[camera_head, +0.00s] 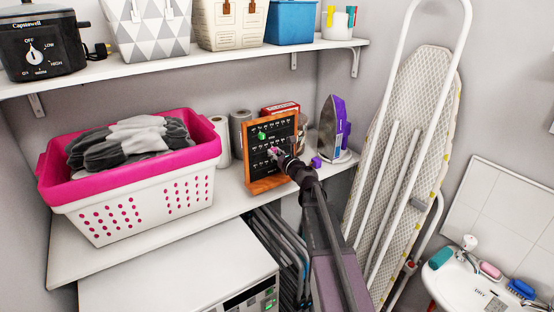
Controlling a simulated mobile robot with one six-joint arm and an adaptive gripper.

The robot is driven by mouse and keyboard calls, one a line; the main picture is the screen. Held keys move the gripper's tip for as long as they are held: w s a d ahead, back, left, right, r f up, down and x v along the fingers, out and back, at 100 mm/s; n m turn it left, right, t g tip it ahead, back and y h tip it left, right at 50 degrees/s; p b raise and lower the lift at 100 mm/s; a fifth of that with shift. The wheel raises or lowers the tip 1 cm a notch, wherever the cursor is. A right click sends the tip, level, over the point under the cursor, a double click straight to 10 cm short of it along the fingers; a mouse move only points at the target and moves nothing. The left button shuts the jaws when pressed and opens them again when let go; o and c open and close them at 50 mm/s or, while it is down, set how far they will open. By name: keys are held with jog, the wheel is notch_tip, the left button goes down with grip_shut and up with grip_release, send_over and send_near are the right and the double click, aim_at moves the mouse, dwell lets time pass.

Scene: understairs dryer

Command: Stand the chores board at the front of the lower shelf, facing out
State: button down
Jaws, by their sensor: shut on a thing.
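The chores board (256,170) is a dark panel with rows of small white marks in an orange-brown wooden frame. It stands nearly upright at the front part of the lower shelf (226,199), its marked face turned outward. A green piece and a pink piece show on its face. My gripper (278,155) is at the right half of the board's face and shut on it. The fingertips are small and dark, so the exact grip point is hard to see. Whether the board's foot rests fully on the shelf is hard to tell.
A pink-and-white laundry basket (140,205) fills the shelf's left. Grey rolls (239,130) and a red box (281,108) stand behind the board. A purple iron (334,130) stands to its right. The ironing board (425,110) leans further right. An upper shelf (190,60) runs overhead.

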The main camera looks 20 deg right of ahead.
aim_at(274, 173)
jog(key=shift+w, duration=0.75)
jog(key=shift+w+d+f+b, duration=0.1)
jog(key=shift+w+f+b, duration=0.1)
jog(key=shift+f+b, duration=0.45)
jog(key=shift+w+a+f+b, duration=0.1)
jog(key=shift+w+f+b, duration=0.15)
jog(key=shift+f+b, duration=0.35)
jog(key=shift+w+d+f+b, duration=0.1)
jog(key=shift+w+f+b, duration=0.1)
jog(key=shift+f+b, duration=0.45)
jog(key=c, duration=0.5)
grip_release()
jog(key=shift+c, duration=0.2)
